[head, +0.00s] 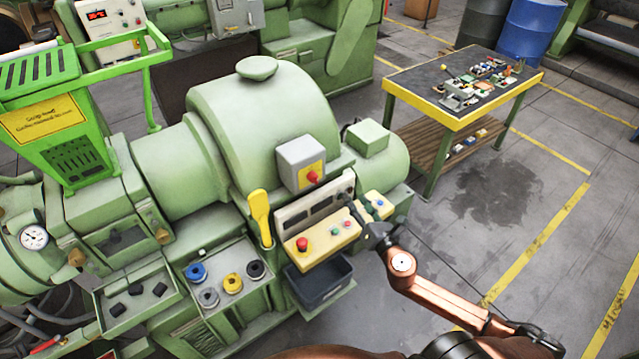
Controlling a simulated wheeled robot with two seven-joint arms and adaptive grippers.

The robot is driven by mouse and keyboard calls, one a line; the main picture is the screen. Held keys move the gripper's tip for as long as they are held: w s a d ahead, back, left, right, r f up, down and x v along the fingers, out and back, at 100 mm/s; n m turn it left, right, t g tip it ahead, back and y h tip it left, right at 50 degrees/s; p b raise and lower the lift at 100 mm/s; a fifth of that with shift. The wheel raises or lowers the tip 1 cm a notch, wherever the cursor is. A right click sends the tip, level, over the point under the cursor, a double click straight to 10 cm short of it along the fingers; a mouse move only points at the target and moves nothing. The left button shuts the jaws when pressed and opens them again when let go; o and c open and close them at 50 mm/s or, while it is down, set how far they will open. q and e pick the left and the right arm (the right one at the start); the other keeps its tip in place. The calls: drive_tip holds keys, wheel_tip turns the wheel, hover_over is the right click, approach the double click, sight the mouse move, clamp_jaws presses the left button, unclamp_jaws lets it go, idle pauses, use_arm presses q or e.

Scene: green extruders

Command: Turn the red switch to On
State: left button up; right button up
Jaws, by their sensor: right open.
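A red switch (312,177) sits on a yellow plate on the front of a grey box mounted on the green extruder (250,125). Which way its knob points is too small to tell. Below it is a cream control panel (325,240) with dark displays and several buttons, one of them a large red button (302,243). My right gripper (353,207) is at the right part of this panel, below and to the right of the red switch and apart from it. It is open, small and dark, and its fingers are hard to make out. My left gripper is not in view.
A tray (228,272) with several coloured spools is at lower left. A yellow-edged table (460,122) with small parts stands at upper right. The floor on the right is clear.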

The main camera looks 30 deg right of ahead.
sight(314, 178)
drive_tip(key=w+a+r+n+y, duration=0.2)
drive_tip(key=a+r+n+y, duration=0.4)
drive_tip(key=n, duration=0.5)
drive_tip(key=w+a+f+p, duration=0.1)
drive_tip(key=w+f, duration=0.1)
drive_tip(key=w, duration=0.5)
drive_tip(key=shift+w+a+h+p, duration=0.2)
drive_tip(key=shift+a+h+p, duration=0.15)
drive_tip(key=shift+h, duration=0.05)
drive_tip(key=shift+c, duration=0.5)
clamp_jaws()
